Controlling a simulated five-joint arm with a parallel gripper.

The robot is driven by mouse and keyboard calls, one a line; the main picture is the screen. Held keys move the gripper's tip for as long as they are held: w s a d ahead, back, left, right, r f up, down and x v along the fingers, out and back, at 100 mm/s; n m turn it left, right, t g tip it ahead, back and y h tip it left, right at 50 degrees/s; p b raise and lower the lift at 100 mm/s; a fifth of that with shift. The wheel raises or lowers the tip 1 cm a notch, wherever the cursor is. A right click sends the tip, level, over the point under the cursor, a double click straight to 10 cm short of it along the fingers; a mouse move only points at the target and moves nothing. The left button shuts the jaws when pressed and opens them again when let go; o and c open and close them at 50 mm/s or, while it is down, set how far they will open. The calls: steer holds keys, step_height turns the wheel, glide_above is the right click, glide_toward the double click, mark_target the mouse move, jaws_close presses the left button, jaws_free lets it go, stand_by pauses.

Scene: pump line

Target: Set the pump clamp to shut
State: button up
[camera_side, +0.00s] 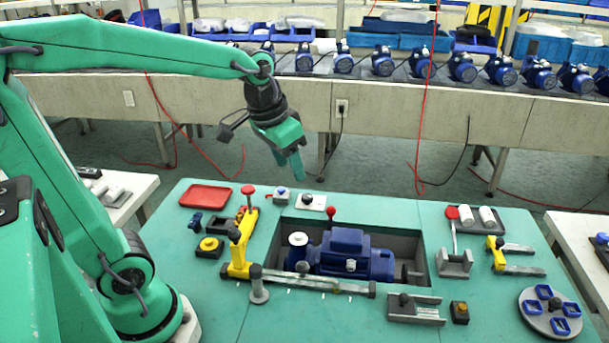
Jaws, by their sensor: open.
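A blue pump (350,252) lies on its side in the grey recess in the green table. A yellow lever clamp (240,245) with a red knob on top stands upright at the left end of the recess. A long grey bar (320,283) runs from its foot along the recess's front edge. A smaller yellow clamp (494,250) stands at the right. I cannot tell for sure which part is the pump clamp, or its setting. My gripper (291,172) is open and empty, pointing down in the air behind and above the table's back edge, apart from everything.
A red-knobbed lever (331,214) rises behind the pump; another red-topped lever (453,215) stands right of the recess.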

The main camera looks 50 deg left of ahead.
steer(key=w+a+f+g, duration=0.25)
steer(key=w+f, duration=0.25)
steer(key=w, duration=0.4)
glide_above(331, 207)
steer(key=shift+g, duration=0.45)
steer(key=f, duration=0.9)
steer(key=shift+s+d, duration=0.2)
steer(key=shift+s, duration=0.1)
steer(key=shift+w+a+f, duration=0.15)
steer(key=shift+w+f, duration=0.15)
steer(key=shift+f, duration=0.2)
steer(key=shift+f, duration=0.1)
steer(key=shift+f, duration=3.8)
jaws_close()
